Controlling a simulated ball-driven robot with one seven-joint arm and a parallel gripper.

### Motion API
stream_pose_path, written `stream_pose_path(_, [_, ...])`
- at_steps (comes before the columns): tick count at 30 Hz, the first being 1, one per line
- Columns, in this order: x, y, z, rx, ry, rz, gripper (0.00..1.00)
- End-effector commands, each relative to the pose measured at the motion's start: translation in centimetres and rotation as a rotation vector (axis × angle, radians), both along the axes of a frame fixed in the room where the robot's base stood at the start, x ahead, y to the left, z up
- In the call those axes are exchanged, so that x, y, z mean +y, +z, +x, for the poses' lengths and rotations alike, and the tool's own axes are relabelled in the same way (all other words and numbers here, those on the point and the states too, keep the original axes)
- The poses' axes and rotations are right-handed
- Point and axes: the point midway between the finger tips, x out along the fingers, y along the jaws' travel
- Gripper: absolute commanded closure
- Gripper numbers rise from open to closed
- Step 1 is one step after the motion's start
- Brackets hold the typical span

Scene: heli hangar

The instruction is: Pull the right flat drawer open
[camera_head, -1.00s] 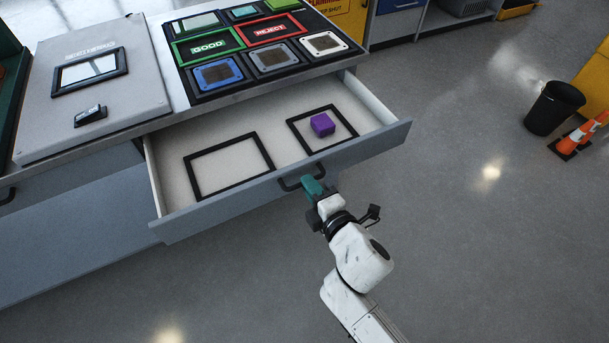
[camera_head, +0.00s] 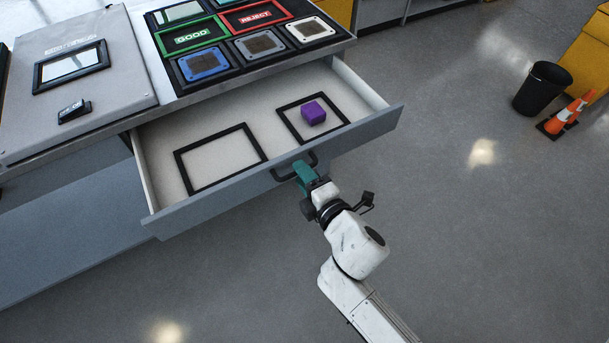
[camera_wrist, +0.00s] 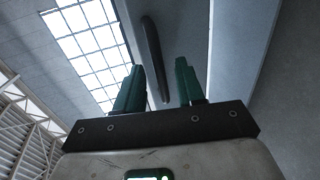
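The grey drawer (camera_head: 165,212) is pulled well out from under the worktop, and its light interior shows. It has a dark bar handle (camera_head: 281,176) on its front. My gripper (camera_head: 301,167) is at the right part of this handle. In the wrist view, the two green fingers (camera_wrist: 160,85) stand apart on either side of the dark handle (camera_wrist: 153,55), with gaps visible beside it. The gripper looks open around the handle.
A purple block (camera_head: 313,112) lies inside the right black frame (camera_head: 342,117) in the drawer; the left frame (camera_head: 183,171) is empty. Panels marked GOOD (camera_head: 192,37) and REJECT (camera_head: 255,17) are on the worktop. A black bin (camera_head: 541,88) and cone (camera_head: 567,114) stand right. The floor before the drawer is clear.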

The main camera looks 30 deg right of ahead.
Motion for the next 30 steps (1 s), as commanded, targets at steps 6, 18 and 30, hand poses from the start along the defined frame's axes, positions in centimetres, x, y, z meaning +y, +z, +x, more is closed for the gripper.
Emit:
stream_pose_path(6, [0.0,0.3,-1.8,0.002,0.000,0.000,0.62])
stream_pose_path(18, [0.0,1.6,-8.7,0.004,-0.001,0.000,0.62])
stream_pose_path(30, [0.0,2.2,-10.6,0.000,-0.001,0.000,0.62])
